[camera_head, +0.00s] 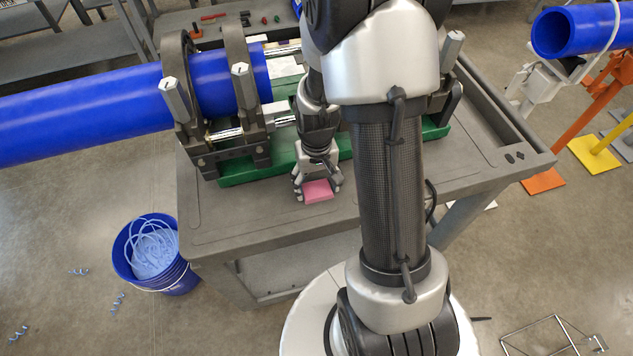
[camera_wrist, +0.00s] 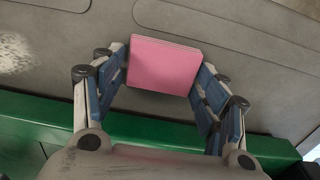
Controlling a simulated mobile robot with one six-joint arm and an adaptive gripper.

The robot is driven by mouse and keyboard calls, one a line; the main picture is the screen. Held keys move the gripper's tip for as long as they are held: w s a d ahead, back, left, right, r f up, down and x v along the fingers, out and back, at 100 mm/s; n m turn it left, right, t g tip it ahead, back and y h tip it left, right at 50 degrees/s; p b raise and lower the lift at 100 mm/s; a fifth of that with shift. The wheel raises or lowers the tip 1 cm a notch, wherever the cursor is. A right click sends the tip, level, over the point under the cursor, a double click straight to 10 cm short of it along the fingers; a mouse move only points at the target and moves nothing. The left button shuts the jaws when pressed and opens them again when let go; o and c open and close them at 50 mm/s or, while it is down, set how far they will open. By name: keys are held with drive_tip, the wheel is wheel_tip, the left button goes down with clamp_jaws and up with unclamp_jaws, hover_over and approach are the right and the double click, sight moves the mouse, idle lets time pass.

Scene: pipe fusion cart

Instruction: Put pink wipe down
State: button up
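The pink wipe (camera_head: 318,191) is a small flat block at the front part of the cart top, in front of the green base. In the wrist view the pink wipe (camera_wrist: 163,66) sits between my two fingertips, its left and right sides against the pads. My gripper (camera_head: 317,187) points down at the cart top and is shut on the wipe; it also shows in the wrist view (camera_wrist: 162,70). I cannot tell whether the underside of the wipe touches the cart top.
The grey cart top (camera_head: 235,219) is bare left and right of the wipe. Behind it stand the green base (camera_head: 238,179) and the dark clamps (camera_head: 240,98) around a blue pipe (camera_head: 80,115). A blue bucket (camera_head: 175,278) with shavings stands on the floor at left.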

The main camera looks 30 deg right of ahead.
drive_tip(key=shift+o, duration=1.3)
wheel_tip(320, 180, up, 13)
drive_tip(key=p, duration=0.5)
wheel_tip(320, 180, up, 10)
drive_tip(key=n+t, duration=0.1)
drive_tip(key=t, duration=0.1)
hover_over(316, 187)
drive_tip(key=s+a, duration=0.4)
drive_tip(key=a, duration=0.1)
drive_tip(key=s+a+r+n+t, duration=0.2)
drive_tip(key=s+a+r, duration=0.3)
drive_tip(key=s+r, duration=0.3)
drive_tip(key=shift+s+a+t, duration=0.3)
drive_tip(key=shift+s, duration=0.75)
